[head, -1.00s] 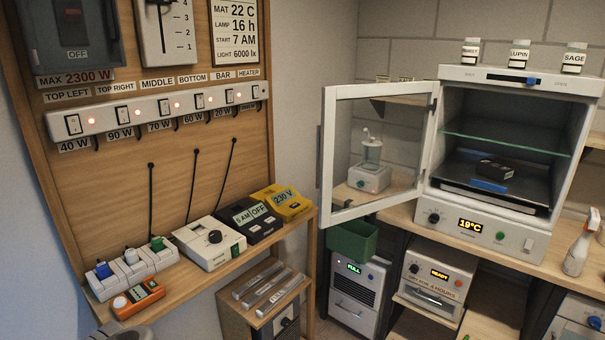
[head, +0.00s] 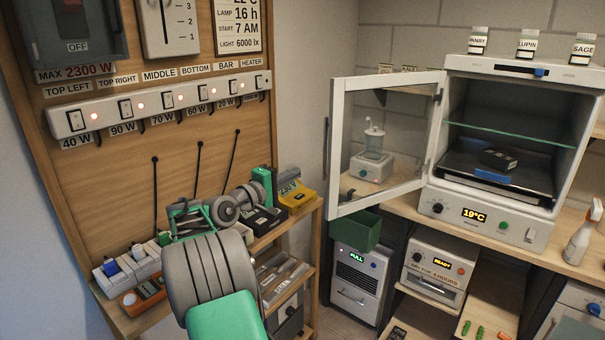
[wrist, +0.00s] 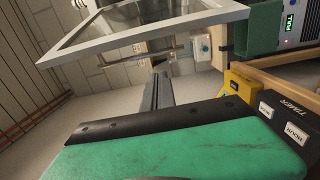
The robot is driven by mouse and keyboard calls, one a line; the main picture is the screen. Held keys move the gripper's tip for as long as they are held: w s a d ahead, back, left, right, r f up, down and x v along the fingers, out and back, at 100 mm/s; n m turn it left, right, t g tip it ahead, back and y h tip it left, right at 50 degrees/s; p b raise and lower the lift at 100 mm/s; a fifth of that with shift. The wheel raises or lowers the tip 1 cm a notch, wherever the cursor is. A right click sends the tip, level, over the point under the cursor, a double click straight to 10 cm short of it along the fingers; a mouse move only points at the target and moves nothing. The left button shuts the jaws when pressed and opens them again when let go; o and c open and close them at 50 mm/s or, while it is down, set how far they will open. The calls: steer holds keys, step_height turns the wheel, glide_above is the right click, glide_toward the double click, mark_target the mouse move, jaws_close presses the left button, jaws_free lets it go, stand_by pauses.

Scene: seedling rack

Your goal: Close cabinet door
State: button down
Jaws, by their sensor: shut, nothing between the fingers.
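The cabinet door (head: 335,150) is a white-framed glass panel. It stands wide open, swung out to the left of the white cabinet (head: 436,197), whose inside is exposed with a glass shelf and a dark tray. A dark upright handle is on the door's free left edge. In the wrist view the door's frame (wrist: 150,36) crosses the top of the picture. My gripper (wrist: 158,82) is shut and empty, with its dark fingers pointing towards the space below the door frame. It appears apart from the door. In the head view my arm reaches in front of the wooden shelf, left of the door.
A yellow 230 V box (head: 297,197) and a black timer (wrist: 283,117) sit close to my gripper. A green bin (head: 357,230) is below the door. A pump bottle device (head: 372,165) shows through the glass. A spray bottle (head: 580,235) stands right of the cabinet.

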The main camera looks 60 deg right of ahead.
steer(key=s+d+p, duration=0.3)
steer(key=s+d, duration=0.2)
steer(key=d, duration=0.1)
steer(key=shift+d, duration=0.15)
steer(key=shift+s, duration=0.15)
